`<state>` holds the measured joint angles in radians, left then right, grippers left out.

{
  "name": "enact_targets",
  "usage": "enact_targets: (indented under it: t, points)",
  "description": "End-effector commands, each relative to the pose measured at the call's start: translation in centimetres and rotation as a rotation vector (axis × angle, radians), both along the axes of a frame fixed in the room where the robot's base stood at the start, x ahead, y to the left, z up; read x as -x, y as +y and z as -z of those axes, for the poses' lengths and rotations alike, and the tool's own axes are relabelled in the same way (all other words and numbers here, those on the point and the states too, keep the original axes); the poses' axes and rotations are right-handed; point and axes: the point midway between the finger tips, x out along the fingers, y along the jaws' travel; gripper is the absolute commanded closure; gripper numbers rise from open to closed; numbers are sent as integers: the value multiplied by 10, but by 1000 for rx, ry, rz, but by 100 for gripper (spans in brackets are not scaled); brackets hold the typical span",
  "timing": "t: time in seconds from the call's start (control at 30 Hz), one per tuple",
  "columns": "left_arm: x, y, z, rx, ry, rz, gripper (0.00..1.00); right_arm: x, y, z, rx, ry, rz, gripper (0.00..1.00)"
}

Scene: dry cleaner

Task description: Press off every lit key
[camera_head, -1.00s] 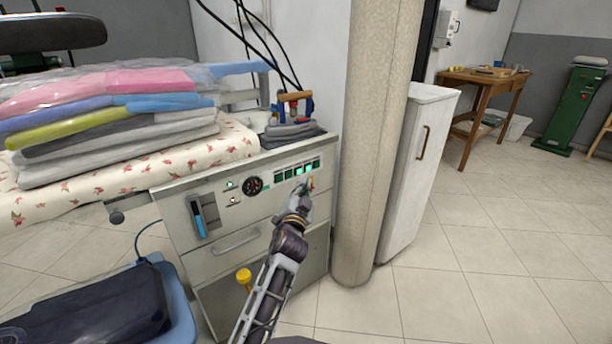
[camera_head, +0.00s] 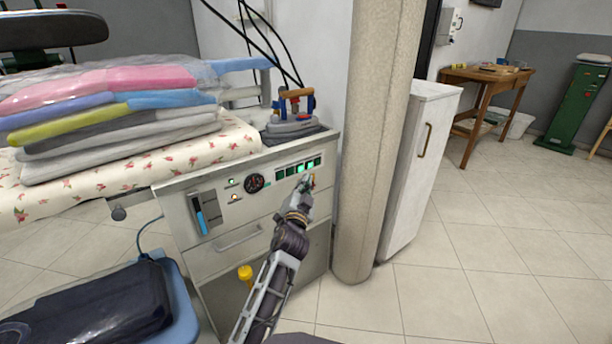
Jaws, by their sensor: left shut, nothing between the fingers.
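A row of green keys (camera_head: 290,171) sits at the upper right of the control panel (camera_head: 222,240). The keys toward the middle and right of the row look brightly lit (camera_head: 300,168); those at the left end look darker. My left gripper (camera_head: 306,182) is shut and empty. Its tips are just below the right half of the row, close to the panel; whether they touch it I cannot tell. The gripper may hide the lower edges of some keys. My right gripper is not in view.
A round dial (camera_head: 255,183) and small green and orange lamps are left of the keys. An iron (camera_head: 291,110) stands on top of the cabinet. Folded garments (camera_head: 120,105) lie at left.

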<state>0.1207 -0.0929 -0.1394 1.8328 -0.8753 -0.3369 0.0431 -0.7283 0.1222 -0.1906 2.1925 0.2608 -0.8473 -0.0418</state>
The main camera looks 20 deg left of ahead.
Motion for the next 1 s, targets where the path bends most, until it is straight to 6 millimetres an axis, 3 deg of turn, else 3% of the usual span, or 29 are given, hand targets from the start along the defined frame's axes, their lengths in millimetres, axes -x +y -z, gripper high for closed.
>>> enact_targets:
  t: [0.03, 0.23, 0.57, 1.0]
  points:
    - [2, -21, 0, 48, 5, 19, 100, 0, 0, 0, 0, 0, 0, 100]
    - [-1, -18, -1, 46, 3, 19, 100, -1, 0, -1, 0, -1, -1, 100]
    - [-18, 3, -9, 46, -8, 17, 100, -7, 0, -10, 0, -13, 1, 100]
    - [-34, 28, -4, 43, -2, 13, 100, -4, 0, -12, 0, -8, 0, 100]
